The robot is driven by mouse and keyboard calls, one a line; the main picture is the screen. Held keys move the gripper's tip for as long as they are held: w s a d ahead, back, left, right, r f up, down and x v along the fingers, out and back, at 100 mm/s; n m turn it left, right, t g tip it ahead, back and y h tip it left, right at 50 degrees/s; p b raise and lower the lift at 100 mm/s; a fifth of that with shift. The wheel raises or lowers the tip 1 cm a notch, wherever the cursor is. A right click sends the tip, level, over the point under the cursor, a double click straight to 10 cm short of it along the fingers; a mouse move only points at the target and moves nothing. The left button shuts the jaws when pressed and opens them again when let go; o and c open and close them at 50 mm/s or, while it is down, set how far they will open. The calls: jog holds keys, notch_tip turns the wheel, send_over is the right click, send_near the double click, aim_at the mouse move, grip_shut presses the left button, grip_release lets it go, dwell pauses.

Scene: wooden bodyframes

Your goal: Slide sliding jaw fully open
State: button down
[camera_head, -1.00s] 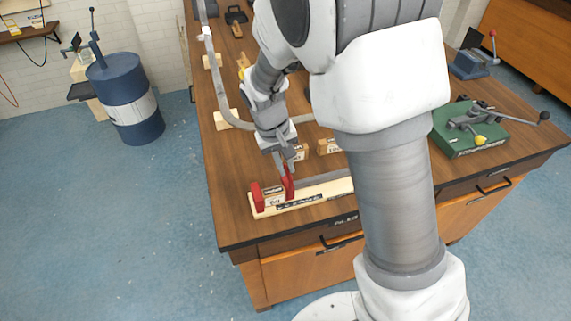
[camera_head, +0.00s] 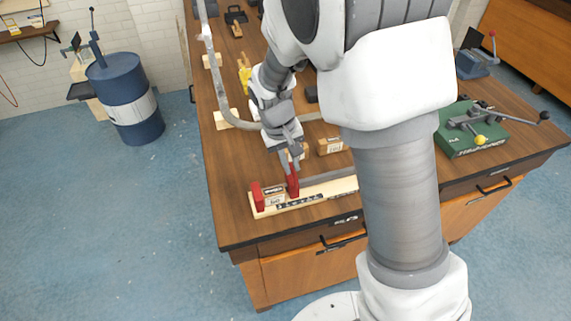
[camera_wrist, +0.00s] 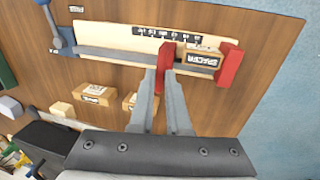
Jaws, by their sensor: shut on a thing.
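The bar clamp lies on a pale wooden board (camera_head: 318,194) near the table's front edge. Its red sliding jaw (camera_head: 293,183) stands on the grey bar (camera_head: 330,180), to the right of the red fixed jaw (camera_head: 257,196). In the wrist view the sliding jaw (camera_wrist: 165,58) stands left of the fixed jaw (camera_wrist: 229,66). My gripper (camera_head: 291,167) is shut on the sliding jaw from above, one finger on each side, as the wrist view (camera_wrist: 161,76) shows. My arm hides the bar's right end in the head view.
A small labelled wooden block (camera_wrist: 201,56) sits between the jaws. A blue handle piece (camera_wrist: 57,32) stands at the bar's far end. Small wooden blocks (camera_head: 331,146) lie behind the clamp. A green fixture (camera_head: 470,130) is at the right.

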jog(key=w+d, duration=0.2)
jog(key=d, duration=0.4)
jog(key=shift+d+b, duration=0.25)
jog(key=shift+b, duration=0.05)
jog(key=c, duration=0.9)
grip_release()
jog(key=a+r, duration=0.1)
jog(key=r, duration=0.4)
jog(key=a+r, duration=0.1)
jog(key=r, duration=0.5)
jog(key=s+a+r, duration=0.1)
jog(key=r, duration=0.5)
jog(key=shift+a+r, duration=0.1)
jog(key=shift+a, duration=0.1)
